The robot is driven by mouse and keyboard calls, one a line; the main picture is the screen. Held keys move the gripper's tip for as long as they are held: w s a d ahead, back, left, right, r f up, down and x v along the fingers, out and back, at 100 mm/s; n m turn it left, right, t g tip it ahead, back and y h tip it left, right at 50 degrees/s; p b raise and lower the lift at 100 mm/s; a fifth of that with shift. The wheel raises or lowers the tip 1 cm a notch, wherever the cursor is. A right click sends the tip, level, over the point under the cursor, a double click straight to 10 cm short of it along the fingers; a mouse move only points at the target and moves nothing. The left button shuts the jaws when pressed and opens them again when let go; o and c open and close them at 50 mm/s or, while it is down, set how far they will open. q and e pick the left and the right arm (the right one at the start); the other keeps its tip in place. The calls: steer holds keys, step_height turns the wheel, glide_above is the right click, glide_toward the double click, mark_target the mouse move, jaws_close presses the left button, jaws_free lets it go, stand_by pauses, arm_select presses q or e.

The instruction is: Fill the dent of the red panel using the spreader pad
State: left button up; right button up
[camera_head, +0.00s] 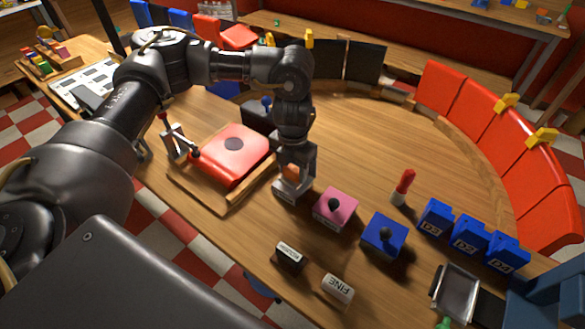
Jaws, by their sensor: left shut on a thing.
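The red panel (247,147) lies on a wooden board (206,196) at the left of the round table, with a dark round dent mark (234,143) on its top. A clamp (177,142) with a dark tip stands at its left edge. My left gripper (296,177) is just right of the panel, pointing down and shut on a small block with a grey base (287,195) and some orange; it looks like the spreader pad. The fingers partly hide it, and I cannot tell whether it touches the table. My right gripper is not in view.
A pink block (335,209) and a blue block (383,236), both with dark knobs, stand right of the gripper. A FINE block (337,290), a dark block (290,257), a red-tipped tube (403,187), blue holders (470,235) and a metal tray (456,290) stand nearby. The table's middle is clear.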

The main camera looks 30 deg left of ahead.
mark_target(293, 167)
arm_select(q)
steer(key=shift+f+b, duration=0.35)
steer(key=shift+f, duration=0.2)
stand_by(0.4)
stand_by(1.4)
steer(key=shift+r, duration=0.1)
step_height(293, 167, up, 7)
steer(key=p, duration=0.7)
stand_by(0.6)
